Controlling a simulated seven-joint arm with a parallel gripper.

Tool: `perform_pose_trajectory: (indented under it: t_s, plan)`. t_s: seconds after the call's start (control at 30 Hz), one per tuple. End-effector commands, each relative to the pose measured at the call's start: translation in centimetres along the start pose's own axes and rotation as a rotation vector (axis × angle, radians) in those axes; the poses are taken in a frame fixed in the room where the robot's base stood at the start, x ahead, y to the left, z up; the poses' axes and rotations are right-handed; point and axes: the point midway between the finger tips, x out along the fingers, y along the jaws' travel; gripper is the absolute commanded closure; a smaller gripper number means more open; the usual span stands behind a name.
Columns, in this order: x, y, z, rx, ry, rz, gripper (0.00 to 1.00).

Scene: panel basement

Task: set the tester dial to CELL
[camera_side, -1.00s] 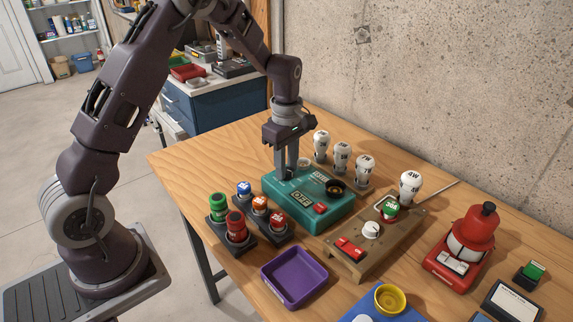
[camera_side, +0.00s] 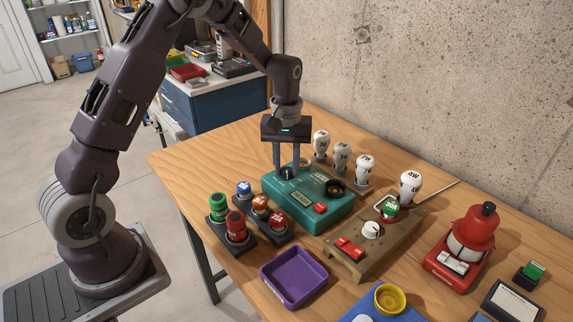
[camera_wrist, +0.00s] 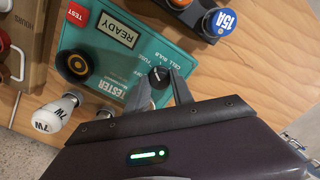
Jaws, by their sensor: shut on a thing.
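The teal tester (camera_side: 325,214) stands on the wooden bench and also fills the upper middle of the wrist view (camera_wrist: 190,48). Its black dial (camera_side: 288,173) is at the left end in the side view. In the wrist view the dial (camera_wrist: 158,77) shows a white pointer mark, beside printed words including CELL and BULB; I cannot tell exactly which word it points at. The tester's display (camera_wrist: 117,30) reads READY. My gripper (camera_side: 289,172) points down with one finger on each side of the dial, shut on it. The fingers (camera_wrist: 158,88) partly hide the dial's sides.
A red TEST button (camera_wrist: 77,13) and a round black socket (camera_wrist: 75,66) are on the tester. White bulbs (camera_side: 342,158) stand behind it. Coloured fuses (camera_side: 260,205) stand in front, left of a purple tray (camera_side: 294,276). A wooden board (camera_side: 372,240) is at the right.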

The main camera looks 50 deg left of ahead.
Motion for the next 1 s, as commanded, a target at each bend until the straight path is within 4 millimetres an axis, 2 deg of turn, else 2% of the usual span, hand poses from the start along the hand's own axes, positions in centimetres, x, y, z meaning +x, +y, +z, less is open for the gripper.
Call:
perform_pose_trajectory:
  t_s: [1.0]
  plan:
    - [-0.12,0.03,-0.03,0.957,0.001,0.001,1.0]
